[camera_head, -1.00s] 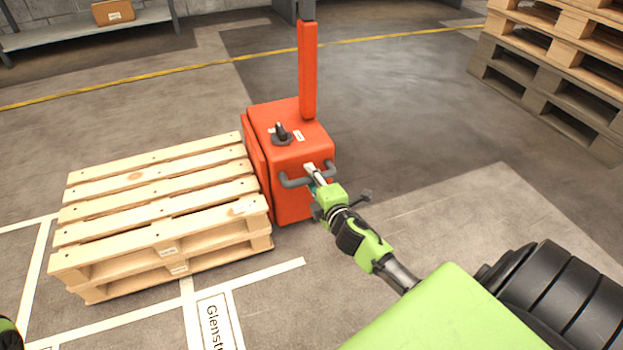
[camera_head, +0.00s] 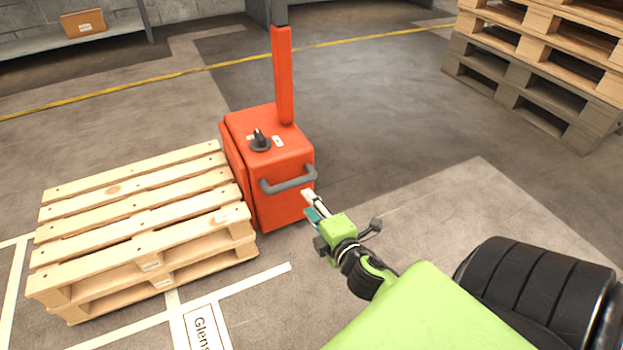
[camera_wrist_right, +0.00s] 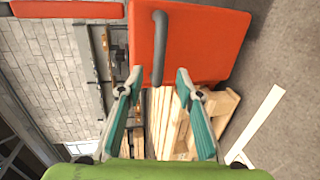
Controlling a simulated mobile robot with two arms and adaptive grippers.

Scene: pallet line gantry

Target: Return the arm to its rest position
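My right gripper (camera_head: 313,207) is in front of the orange machine (camera_head: 275,203) and a little to the right of its grey bar handle (camera_head: 289,184). In the right wrist view my right gripper (camera_wrist_right: 155,82) has its two fingers spread wide, with nothing between them. The handle (camera_wrist_right: 159,50) lies beyond the fingertips there, on the orange panel (camera_wrist_right: 200,42), apart from the gripper. My left gripper is not in view.
Stacked wooden pallets (camera_head: 140,225) stand left of the machine. A taller pallet stack (camera_head: 540,70) is at the back right. A shelf (camera_head: 100,38) holds a cardboard box (camera_head: 83,22) at the back left. The floor right of the machine is clear.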

